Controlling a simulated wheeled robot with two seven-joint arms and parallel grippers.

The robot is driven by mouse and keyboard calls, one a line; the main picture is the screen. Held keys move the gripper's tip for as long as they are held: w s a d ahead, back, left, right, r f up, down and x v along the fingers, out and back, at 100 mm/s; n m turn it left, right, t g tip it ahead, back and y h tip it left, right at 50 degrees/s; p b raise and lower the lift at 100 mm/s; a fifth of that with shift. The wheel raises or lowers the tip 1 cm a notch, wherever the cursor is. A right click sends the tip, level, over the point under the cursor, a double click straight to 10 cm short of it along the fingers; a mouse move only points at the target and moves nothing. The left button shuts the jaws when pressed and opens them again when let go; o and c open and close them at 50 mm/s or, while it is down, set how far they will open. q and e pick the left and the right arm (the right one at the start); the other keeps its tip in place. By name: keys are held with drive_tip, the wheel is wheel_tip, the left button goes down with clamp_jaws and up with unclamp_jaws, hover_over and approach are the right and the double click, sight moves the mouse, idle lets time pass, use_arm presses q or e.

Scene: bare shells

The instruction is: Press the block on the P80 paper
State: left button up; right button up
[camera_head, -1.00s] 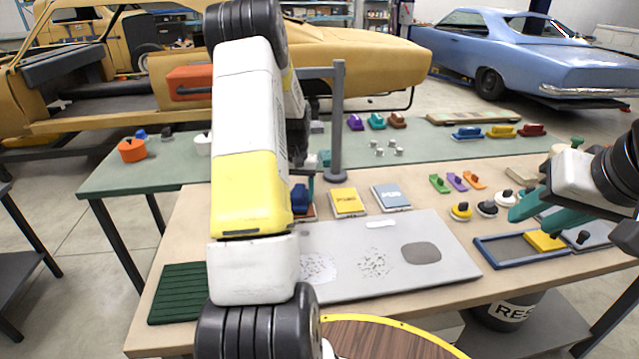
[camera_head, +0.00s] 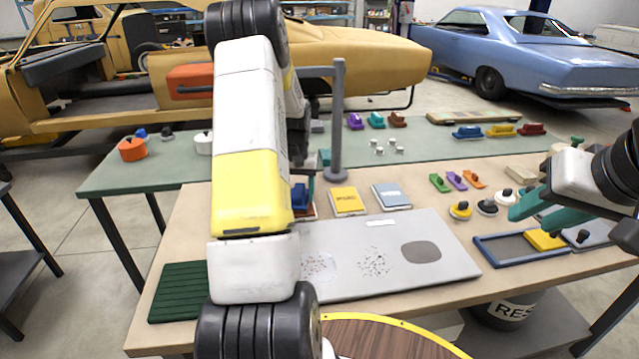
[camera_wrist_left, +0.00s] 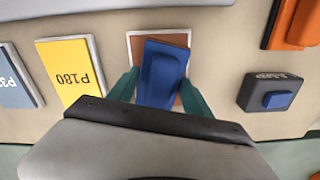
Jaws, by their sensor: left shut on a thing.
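A blue block (camera_wrist_left: 162,75) is between the teal fingers of my left gripper (camera_wrist_left: 159,90), which is shut on it. The block is over a reddish-brown paper with a pale border (camera_wrist_left: 184,39), turned slightly relative to it and covering most of it. No label is readable on this paper. Whether the block touches it, I cannot tell. In the head view my left arm hides most of the gripper; part of the blue block (camera_head: 299,197) shows beside it. My right gripper (camera_head: 532,203) is at the right above the table, and its opening is unclear.
A yellow P180 pad (camera_head: 347,201) and a grey-blue pad (camera_head: 391,196) lie right of the paper. A grey panel (camera_head: 440,262) with speckled patches lies in front. A grey post (camera_head: 338,120) stands behind. A blue-framed tray (camera_head: 510,248) is at the right.

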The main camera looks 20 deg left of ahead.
sight(298, 190)
use_arm(q)
drive_tip(key=shift+r, duration=3.5)
